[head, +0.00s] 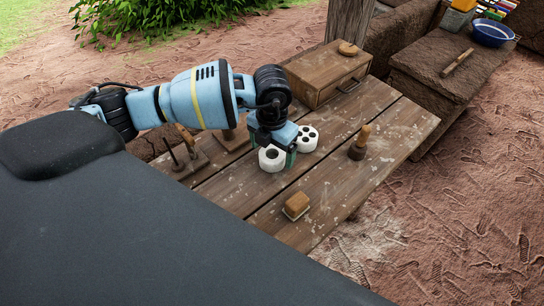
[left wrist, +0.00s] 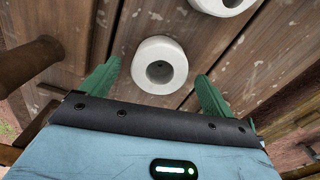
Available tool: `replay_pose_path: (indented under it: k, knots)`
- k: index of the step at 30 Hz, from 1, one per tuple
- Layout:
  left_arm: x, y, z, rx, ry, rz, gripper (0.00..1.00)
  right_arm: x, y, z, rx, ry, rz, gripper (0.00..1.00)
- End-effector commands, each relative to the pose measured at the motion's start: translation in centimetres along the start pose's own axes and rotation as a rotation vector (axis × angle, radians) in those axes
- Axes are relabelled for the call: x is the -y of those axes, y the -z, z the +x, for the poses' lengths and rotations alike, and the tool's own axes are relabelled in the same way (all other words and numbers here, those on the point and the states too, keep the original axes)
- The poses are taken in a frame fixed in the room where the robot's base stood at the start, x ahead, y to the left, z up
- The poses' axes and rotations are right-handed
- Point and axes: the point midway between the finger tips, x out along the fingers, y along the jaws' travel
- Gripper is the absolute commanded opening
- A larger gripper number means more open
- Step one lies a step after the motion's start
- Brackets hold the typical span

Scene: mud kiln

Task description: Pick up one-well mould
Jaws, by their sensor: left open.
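The one-well mould (head: 272,160) is a short white cylinder with a single round hole in its top. It stands upright on the wooden table (head: 345,180). My left gripper (head: 281,154) is down over the table right at the mould, covering part of it in the head view. In the left wrist view the one-well mould (left wrist: 160,59) lies between the tips of two spread green fingers, with gaps at both sides. The gripper is open and holds nothing. My right gripper is not in view.
A white mould with several wells (head: 307,137) stands close behind the one-well mould. A wooden-handled stamp (head: 359,143) and a brush (head: 297,205) are on the table. A wooden box (head: 322,76) stands at the back. The table's front right is mostly clear.

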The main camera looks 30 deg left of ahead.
Motion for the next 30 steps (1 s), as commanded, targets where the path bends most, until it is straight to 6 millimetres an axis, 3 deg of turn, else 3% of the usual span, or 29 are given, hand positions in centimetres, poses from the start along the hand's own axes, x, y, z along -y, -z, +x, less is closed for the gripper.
replay_pose_path:
  k: [5,13,26,30]
  knots:
    - [0.0,0.0,1.9,0.0,0.0,0.0,0.88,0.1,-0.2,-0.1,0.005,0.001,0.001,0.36]
    - [0.0,0.0,2.1,0.001,0.0,0.0,0.88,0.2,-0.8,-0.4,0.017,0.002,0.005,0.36]
    - [0.0,0.0,2.1,0.001,0.0,0.0,0.33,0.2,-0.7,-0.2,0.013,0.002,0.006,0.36]
    - [0.0,-0.1,2.0,0.002,0.0,0.0,0.33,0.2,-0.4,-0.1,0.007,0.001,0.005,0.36]
